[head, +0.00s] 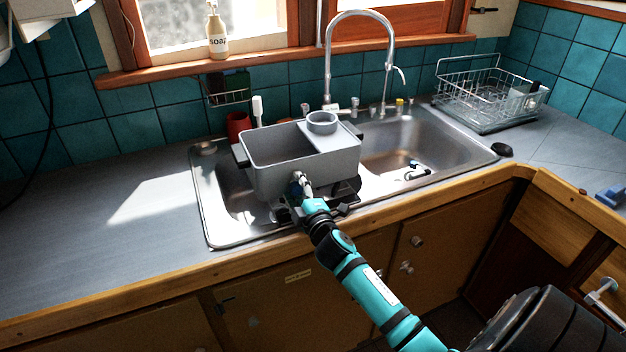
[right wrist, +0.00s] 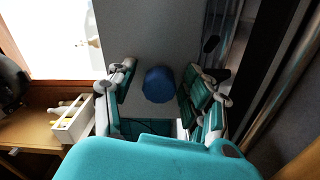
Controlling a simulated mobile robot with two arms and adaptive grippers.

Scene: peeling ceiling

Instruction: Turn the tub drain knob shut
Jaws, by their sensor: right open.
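A grey rectangular tub (head: 262,152) stands over the left basin of the metal sink. The blue round drain knob (right wrist: 159,85) sits on the tub's grey wall in the right wrist view. In the head view I cannot make out the knob clearly behind my gripper. My right gripper (head: 302,187) is at the tub's front face. In the right wrist view my right gripper (right wrist: 166,78) is open, with its fingers on either side of the knob. A gap shows between the fingers and the knob, and I cannot see contact. My left gripper is not in view.
The tall faucet (head: 328,75) rises behind the tub. A wire dish rack (head: 490,100) stands at the right. A small dark-and-light item (head: 415,170) lies in the right basin. A soap bottle (head: 216,35) is on the sill. The left counter (head: 90,215) is clear.

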